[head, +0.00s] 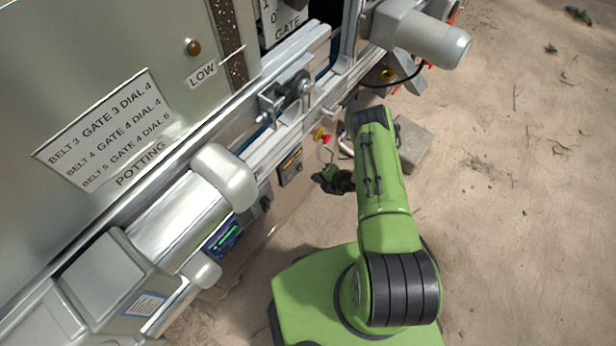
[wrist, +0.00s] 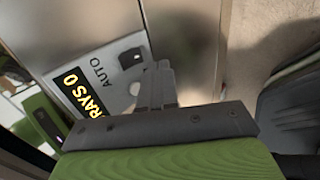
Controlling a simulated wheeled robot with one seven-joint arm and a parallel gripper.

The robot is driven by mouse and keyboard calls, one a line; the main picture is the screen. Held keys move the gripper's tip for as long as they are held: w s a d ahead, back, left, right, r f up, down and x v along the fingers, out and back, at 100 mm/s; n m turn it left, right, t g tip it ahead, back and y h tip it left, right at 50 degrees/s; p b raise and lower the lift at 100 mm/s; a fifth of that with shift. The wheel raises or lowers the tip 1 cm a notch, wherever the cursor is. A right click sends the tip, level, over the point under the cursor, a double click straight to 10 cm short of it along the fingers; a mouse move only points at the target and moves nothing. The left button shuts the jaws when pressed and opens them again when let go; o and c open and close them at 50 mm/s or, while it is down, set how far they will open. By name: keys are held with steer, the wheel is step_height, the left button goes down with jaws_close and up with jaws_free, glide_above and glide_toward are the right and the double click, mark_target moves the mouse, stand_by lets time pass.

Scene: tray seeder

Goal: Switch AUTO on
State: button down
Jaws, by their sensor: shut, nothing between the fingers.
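A light grey control panel (wrist: 108,62) fills the left of the wrist view. It carries an AUTO label (wrist: 101,69) and a yellow-lettered display (wrist: 78,92) reading "TRAYS 0", partly cut off by my gripper. A dark switch (wrist: 130,58) sits beside the AUTO label; I cannot tell which way it is set. My gripper (wrist: 160,68) is shut and empty, its fingertips just right of the switch. I cannot tell whether they touch the panel. In the head view my gripper (head: 322,179) is beside the panel (head: 291,166), whose switch is too small to make out.
A red and yellow button (head: 321,134) is on the machine above my gripper. A motor (head: 180,220) juts out at lower left and another (head: 420,38) at upper right. A box with a green display (head: 227,238) sits low. Sandy ground (head: 520,200) is open at right.

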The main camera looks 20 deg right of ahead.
mark_target(300, 168)
steer(key=w+a, duration=0.1)
steer(key=w+b, duration=0.1)
steer(key=w+a+f, duration=0.1)
steer(key=shift+w+a, duration=0.35)
steer(key=shift+w, duration=0.05)
